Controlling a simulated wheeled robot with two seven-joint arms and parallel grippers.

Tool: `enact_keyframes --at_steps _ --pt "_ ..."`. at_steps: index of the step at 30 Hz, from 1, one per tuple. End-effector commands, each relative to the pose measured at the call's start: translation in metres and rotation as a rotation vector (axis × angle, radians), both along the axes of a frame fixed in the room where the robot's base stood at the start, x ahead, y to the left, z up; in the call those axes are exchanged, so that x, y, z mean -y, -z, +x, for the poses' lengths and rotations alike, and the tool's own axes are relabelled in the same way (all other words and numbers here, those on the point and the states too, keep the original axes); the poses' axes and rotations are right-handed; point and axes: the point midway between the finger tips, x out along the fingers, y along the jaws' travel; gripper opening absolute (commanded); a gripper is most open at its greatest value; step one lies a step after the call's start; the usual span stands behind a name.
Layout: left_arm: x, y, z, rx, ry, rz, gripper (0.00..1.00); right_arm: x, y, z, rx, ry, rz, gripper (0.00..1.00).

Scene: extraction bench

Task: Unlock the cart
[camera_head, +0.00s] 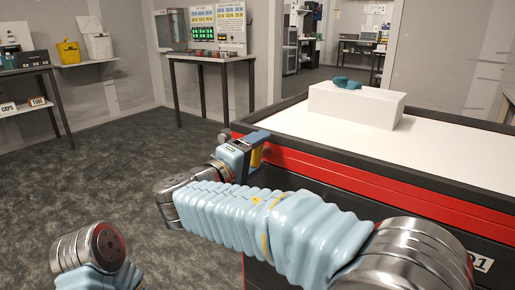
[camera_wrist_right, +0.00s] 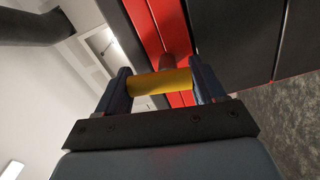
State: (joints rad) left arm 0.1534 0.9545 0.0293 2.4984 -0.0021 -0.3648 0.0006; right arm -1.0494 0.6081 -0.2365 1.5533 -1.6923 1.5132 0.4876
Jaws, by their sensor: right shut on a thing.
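The cart (camera_head: 330,143) is black with a red band and a white top, and it stands at the right in the head view. My right gripper (camera_head: 257,152) is at the cart's near left corner. It is shut on a yellow handle (camera_wrist_right: 160,82), which lies between its two dark fingers in the right wrist view. The handle also shows as a small yellow piece in the head view (camera_head: 256,158). A short dark stem behind the handle meets the red band. My left arm shows at the lower left of the head view; its gripper is out of frame.
A white block (camera_head: 355,106) with a teal object (camera_head: 347,84) on it sits on the cart top. A table (camera_head: 212,58) with a panel stands at the back wall. A shelf table (camera_head: 28,72) is at the far left. The carpet (camera_head: 120,150) left of the cart is clear.

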Motion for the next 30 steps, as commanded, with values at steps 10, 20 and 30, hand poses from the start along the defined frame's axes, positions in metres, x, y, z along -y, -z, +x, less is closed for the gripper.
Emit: enact_keyframes --at_steps 10,20,30 --pt "0.0001 -0.0114 0.0002 0.0 0.001 -0.001 0.44 -0.0025 -0.001 0.0009 -0.091 -0.004 -0.127 0.38" --pt "0.0002 -0.0127 0.0002 0.0 0.002 -0.001 0.44 -0.0029 0.0002 0.0011 -0.112 -0.005 -0.155 0.38" --pt "0.0002 -0.0126 0.0001 0.0 0.001 -0.001 0.44 -0.0027 0.0004 0.0011 -0.112 -0.004 -0.155 0.79"
